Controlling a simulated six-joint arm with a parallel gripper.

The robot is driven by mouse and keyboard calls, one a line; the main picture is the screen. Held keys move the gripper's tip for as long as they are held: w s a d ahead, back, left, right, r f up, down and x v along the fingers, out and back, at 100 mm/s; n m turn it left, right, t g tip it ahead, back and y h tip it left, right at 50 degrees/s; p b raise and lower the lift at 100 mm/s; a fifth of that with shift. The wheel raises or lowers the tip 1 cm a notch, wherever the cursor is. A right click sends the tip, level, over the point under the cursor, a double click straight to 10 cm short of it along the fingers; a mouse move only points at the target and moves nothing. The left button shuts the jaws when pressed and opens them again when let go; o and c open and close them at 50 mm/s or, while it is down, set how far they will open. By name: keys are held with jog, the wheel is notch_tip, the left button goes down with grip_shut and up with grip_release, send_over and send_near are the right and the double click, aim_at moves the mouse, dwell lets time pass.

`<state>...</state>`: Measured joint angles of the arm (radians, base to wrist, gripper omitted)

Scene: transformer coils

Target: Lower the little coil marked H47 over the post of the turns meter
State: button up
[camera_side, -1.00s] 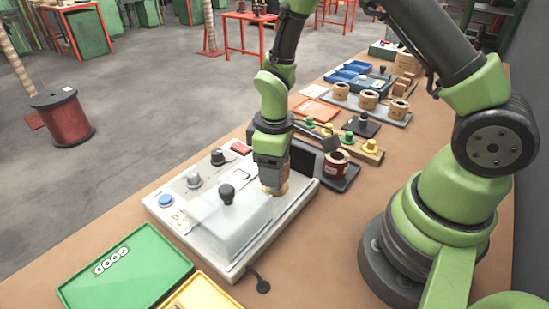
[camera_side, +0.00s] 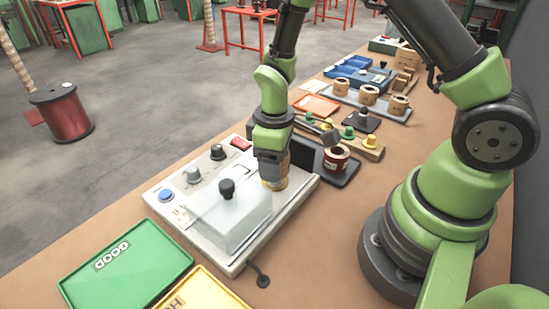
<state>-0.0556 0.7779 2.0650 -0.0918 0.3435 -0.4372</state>
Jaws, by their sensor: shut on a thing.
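My gripper (camera_side: 272,179) points straight down over the right end of the turns meter, shut on a small tan coil. The coil (camera_side: 274,185) shows just under the jaws, close above or on the meter's top; I cannot tell which. Its mark is not readable here. The turns meter (camera_side: 205,247) is a pale grey box with a clear cover, a black knob, dials, a blue button and a red switch. Its post is not visible; the gripper and coil block the view there.
A dark tray with a dark red coil (camera_side: 336,158) stands just right of the meter. Behind are coloured pegs on a wooden strip (camera_side: 370,153) and a grey rack of tan coils (camera_side: 368,96). A green tray (camera_side: 140,280) and a yellow tray (camera_side: 205,290) lie in front.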

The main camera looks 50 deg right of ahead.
jog(key=shift+f, duration=1.5)
jog(key=o, duration=1.2)
jog(key=shift+o, duration=0.2)
jog(key=shift+r, duration=3.8)
